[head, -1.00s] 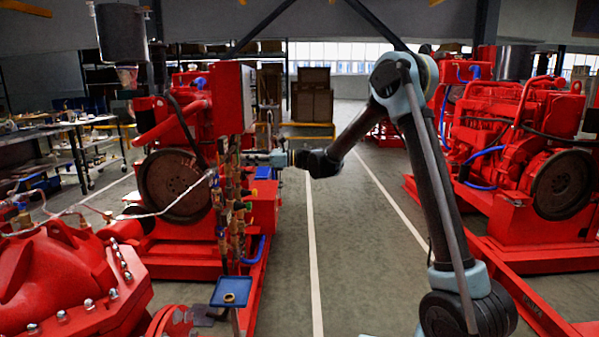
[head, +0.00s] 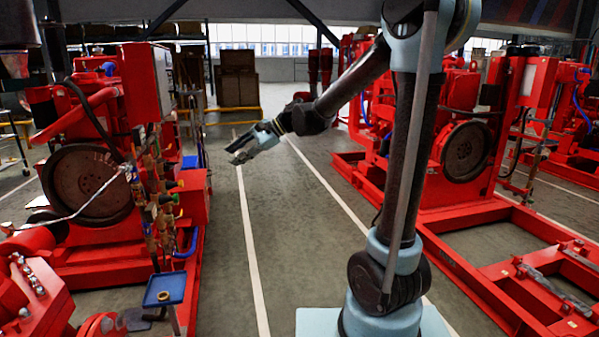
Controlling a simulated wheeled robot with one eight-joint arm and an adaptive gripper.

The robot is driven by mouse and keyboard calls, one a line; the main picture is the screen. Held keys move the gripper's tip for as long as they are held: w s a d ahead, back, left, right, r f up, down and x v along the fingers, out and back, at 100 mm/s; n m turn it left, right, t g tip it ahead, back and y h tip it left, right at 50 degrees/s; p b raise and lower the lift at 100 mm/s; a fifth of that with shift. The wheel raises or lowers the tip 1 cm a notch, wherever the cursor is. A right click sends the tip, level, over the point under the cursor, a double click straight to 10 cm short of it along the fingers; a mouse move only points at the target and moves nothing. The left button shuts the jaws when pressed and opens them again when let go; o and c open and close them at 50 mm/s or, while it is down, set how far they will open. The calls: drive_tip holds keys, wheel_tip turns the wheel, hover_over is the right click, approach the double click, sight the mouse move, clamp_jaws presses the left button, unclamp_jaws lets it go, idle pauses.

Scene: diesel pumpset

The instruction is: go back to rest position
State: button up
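My gripper (head: 238,150) is at the end of my arm, left of the picture's middle in the head view. It hangs in free air over the aisle, to the right of the left red pumpset (head: 100,190) and its row of brass valves and fittings (head: 155,195). A gap shows between the gripper and the valves. The fingers look dark and small, and I see nothing held in them. Whether they are open or shut is too small to tell.
A small blue tray with a brass ring (head: 165,290) stands at lower left. More red engines (head: 465,150) on red frames (head: 480,270) stand on the right. The grey floor aisle with white lines between them is clear. Brown boxes (head: 238,80) stand at the back.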

drive_tip(key=s+d+f+n+h, duration=0.2)
drive_tip(key=s+d+f+h, duration=0.2)
drive_tip(key=d, duration=0.9)
drive_tip(key=s+d+f+n+t+h, duration=0.1)
drive_tip(key=s+d+f+n+h, duration=0.2)
drive_tip(key=s+d+f, duration=0.6)
drive_tip(key=s+d+f+n+t+h, duration=0.1)
drive_tip(key=s+d+f+n+h, duration=0.2)
drive_tip(key=s+d+f, duration=0.3)
drive_tip(key=s+d, duration=0.2)
drive_tip(key=d, duration=0.4)
drive_tip(key=s+d+h, duration=0.1)
drive_tip(key=s+d, duration=0.2)
drive_tip(key=d, duration=0.3)
drive_tip(key=shift+s+f+h, duration=0.25)
drive_tip(key=shift+s+h, duration=0.05)
drive_tip(key=shift+s, duration=0.05)
